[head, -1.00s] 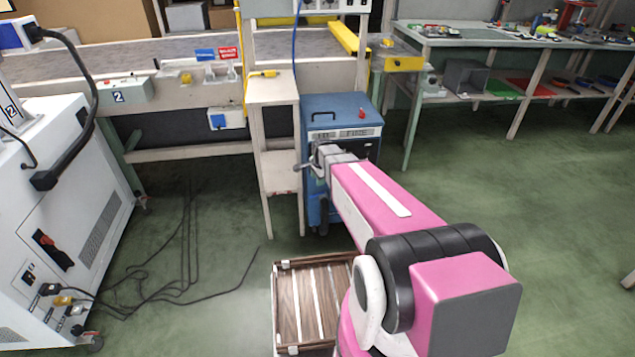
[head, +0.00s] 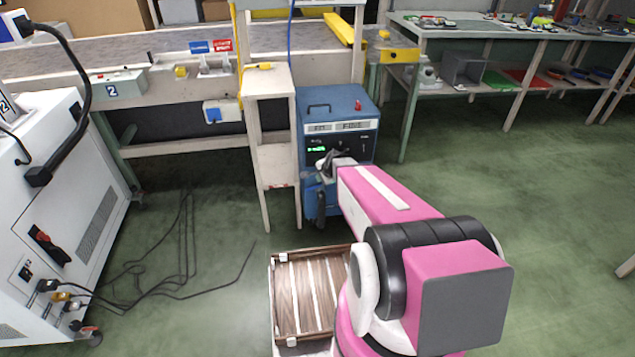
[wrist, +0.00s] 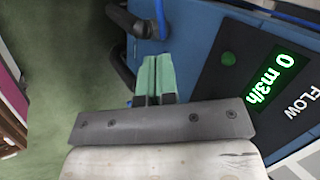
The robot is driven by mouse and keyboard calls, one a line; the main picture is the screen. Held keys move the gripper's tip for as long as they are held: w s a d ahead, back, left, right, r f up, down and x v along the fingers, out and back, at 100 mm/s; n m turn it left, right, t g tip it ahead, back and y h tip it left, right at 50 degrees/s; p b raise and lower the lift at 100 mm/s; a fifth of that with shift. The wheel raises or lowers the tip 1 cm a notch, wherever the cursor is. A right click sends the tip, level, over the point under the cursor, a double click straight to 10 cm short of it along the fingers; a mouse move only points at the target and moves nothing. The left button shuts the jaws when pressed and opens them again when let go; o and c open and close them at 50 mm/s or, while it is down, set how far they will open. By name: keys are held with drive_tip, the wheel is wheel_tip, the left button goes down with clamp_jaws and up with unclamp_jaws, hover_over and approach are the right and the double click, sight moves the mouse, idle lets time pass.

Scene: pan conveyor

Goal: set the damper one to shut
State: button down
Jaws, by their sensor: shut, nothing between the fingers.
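A black handle-like part (wrist: 122,50) lies just beyond the fingertips. I cannot tell which part is damper one.
A narrow bench frame (head: 270,130) stands just left of the cabinet. A white machine (head: 75,220) with trailing cables is at left. The green floor at right is clear.

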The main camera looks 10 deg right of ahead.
drive_tip(key=x, duration=1.3)
drive_tip(key=shift+w+a, duration=0.25)
drive_tip(key=shift+w, duration=0.25)
drive_tip(key=shift+w+a, duration=0.25)
drive_tip(key=shift+w, duration=0.3)
drive_tip(key=shift+s+d, duration=0.1)
drive_tip(key=s+d+r+n+g+h, duration=0.1)
drive_tip(key=s+d+r+n+g, duration=0.1)
drive_tip(key=s+r+n, duration=0.4)
drive_tip(key=s+d+r+n+g+h, duration=0.1)
drive_tip(key=s+r+n+g, duration=0.3)
drive_tip(key=s+r, duration=0.9)
drive_tip(key=s+d+n, duration=0.1)
drive_tip(key=s+n, duration=0.2)
drive_tip(key=s, duration=0.3)
drive_tip(key=shift+r+h, duration=0.4)
